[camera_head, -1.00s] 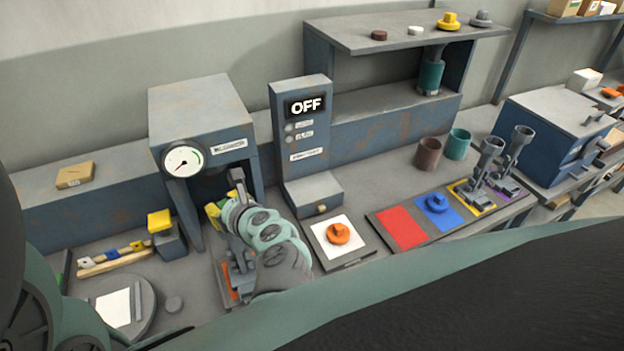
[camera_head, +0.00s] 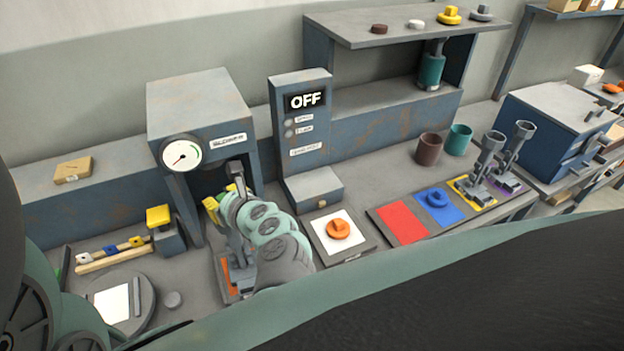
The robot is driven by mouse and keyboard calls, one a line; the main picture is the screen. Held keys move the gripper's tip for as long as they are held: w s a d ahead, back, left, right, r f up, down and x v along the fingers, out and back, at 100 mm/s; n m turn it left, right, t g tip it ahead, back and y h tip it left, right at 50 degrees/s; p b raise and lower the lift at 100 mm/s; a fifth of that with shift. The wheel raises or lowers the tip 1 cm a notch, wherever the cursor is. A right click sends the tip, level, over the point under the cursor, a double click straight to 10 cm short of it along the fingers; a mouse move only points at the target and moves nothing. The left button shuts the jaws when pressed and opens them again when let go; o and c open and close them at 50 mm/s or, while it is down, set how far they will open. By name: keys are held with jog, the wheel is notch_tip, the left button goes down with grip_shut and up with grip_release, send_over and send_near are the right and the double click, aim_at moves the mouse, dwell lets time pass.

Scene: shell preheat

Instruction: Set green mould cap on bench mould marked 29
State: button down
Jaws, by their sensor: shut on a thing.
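My gripper (camera_head: 222,212) is in front of the press with the round gauge, mostly hidden behind my own wrist. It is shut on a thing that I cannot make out. A small yellow-green patch (camera_head: 210,206) shows at its left side, and I cannot tell whether this is the green mould cap. A grey upright piece (camera_head: 237,178) stands just behind my gripper, at the press opening. Two grey moulds with funnel-like tops, one on a yellow pad (camera_head: 488,156) and one on a purple pad (camera_head: 521,142), stand at the right. No number 29 is readable.
The red pad (camera_head: 402,223) is bare. A control box (camera_head: 303,130) reading OFF stands right of the press (camera_head: 205,105). Brown (camera_head: 429,149) and teal (camera_head: 459,140) cups stand behind.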

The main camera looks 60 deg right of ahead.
jog(key=shift+f+b, duration=0.6)
jog(key=shift+b, duration=0.2)
dwell(0.4)
jog(key=c, duration=1.1)
grip_release()
jog(key=shift+c, duration=0.2)
jog(key=p+v, duration=0.1)
jog(key=v, duration=1)
